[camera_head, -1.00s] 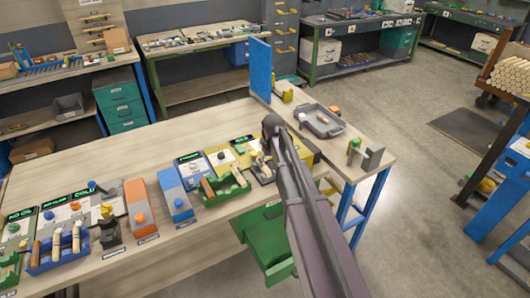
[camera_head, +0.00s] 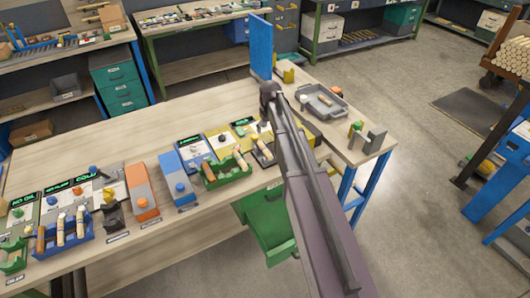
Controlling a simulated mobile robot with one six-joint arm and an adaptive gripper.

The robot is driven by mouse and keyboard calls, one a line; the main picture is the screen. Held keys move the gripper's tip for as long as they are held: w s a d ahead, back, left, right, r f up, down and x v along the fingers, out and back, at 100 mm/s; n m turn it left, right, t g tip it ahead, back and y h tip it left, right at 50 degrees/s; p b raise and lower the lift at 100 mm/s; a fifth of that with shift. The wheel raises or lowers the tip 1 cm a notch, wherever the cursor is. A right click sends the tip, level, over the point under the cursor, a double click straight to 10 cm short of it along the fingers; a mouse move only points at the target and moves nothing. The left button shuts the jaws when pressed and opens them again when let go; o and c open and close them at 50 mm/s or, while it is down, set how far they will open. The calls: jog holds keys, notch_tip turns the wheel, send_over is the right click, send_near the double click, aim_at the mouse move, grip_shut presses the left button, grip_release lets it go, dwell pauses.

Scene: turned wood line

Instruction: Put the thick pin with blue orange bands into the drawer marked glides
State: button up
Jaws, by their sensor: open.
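My gripper (camera_head: 263,126) points down at the far end of my dark arm, above a dark tray (camera_head: 268,162) on the long workbench. It is open. A light wooden pin (camera_head: 262,148) lies in that tray just below the gripper, apart from it as far as I can tell. More pins stand or lie in a green bin (camera_head: 237,177) and a blue bin (camera_head: 83,236). Blue and orange bands cannot be made out on any pin. A green drawer unit (camera_head: 268,228) under the bench has an open drawer; its marking is not readable.
A blue upright panel (camera_head: 261,48) and a side table with a grey tray (camera_head: 322,103) are at the right. The bench's back surface is clear.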

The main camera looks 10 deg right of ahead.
aim_at(265, 148)
jog(key=shift+w+a+f+b, duration=0.1)
jog(key=shift+w+f+b, duration=0.05)
jog(key=shift+f+b, duration=1.1)
jog(key=shift+w+f+b, duration=0.2)
jog(key=shift+f+b, duration=0.9)
jog(key=shift+f, duration=0.2)
jog(key=shift+w+a+f+b, duration=0.1)
jog(key=shift+w+f+b, duration=0.05)
jog(key=shift+f+b, duration=1.1)
jog(key=shift+f, duration=0.15)
notch_tip(265, 148, down, 3)
jog(key=b, duration=0.3)
jog(key=shift+s, duration=0.15)
jog(key=shift+f+b, duration=1)
jog(key=shift+b, duration=0.05)
grip_shut()
